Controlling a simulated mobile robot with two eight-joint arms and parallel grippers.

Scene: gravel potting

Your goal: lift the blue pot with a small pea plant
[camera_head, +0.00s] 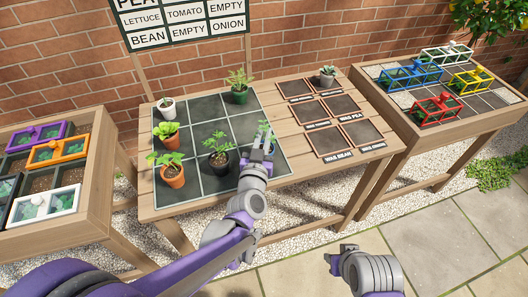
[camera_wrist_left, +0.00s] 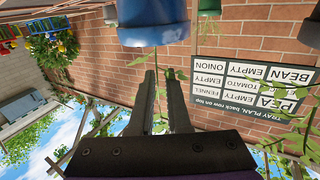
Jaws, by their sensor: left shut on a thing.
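The blue pot (camera_wrist_left: 152,18) fills the top of the left wrist view, which is upside down. Thin green pea stems (camera_wrist_left: 157,92) run from it between my left fingers. In the head view a bit of the blue pot (camera_head: 270,148) and the small plant (camera_head: 265,127) show behind my left gripper (camera_head: 259,152), at the right side of the dark grid mat (camera_head: 278,172). My right gripper (camera_head: 336,258) is open and empty, in front of the table over the paving.
On the mat stand a black pot (camera_head: 219,161), a green pot (camera_head: 240,96), a white pot (camera_head: 168,113) and orange pots (camera_head: 173,178). Brown labelled squares (camera_head: 328,142) lie to the right, with a grey pot (camera_head: 327,80) behind. Side tables hold coloured crates.

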